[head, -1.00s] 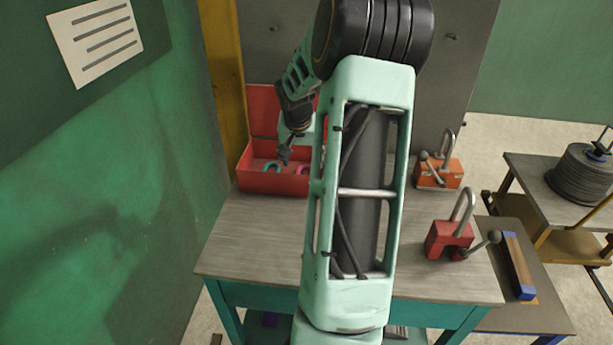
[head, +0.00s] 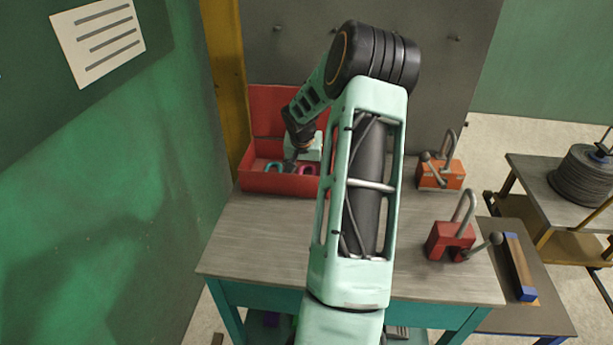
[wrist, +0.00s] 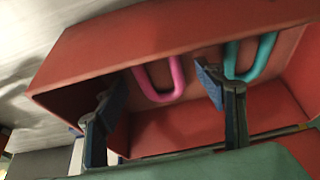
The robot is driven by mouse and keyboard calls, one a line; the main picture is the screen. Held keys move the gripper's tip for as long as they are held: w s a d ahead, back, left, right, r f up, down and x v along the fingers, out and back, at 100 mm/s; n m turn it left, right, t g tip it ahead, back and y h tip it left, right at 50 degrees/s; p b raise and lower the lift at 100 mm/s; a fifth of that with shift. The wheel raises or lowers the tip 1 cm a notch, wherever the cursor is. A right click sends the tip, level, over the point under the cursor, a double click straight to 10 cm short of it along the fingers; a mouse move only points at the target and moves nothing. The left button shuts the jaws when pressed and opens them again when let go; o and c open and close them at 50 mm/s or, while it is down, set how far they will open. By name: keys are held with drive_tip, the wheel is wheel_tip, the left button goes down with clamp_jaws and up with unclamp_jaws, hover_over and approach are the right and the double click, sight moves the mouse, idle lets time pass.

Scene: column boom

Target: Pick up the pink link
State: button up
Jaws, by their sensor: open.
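The pink link (wrist: 160,82) is a U-shaped piece inside the red box (wrist: 150,35). In the head view the pink link (head: 307,170) is partly hidden beside my arm. A teal link (wrist: 250,58) lies to its right in the wrist view and to its left in the head view (head: 273,167). My gripper (wrist: 160,90) is open and empty in the wrist view, with its two blue-padded fingers on either side of the pink link in the picture. I cannot tell how far above it they are. In the head view my gripper (head: 290,164) is over the box, partly hidden.
The red box (head: 270,183) stands at the back left of the grey table (head: 250,240), lid raised. An orange block with a shackle (head: 440,175) and a red one (head: 450,242) stand on the right. A green wall is at left. The table's front is clear.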

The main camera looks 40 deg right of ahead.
drive_tip(key=c, duration=1.4)
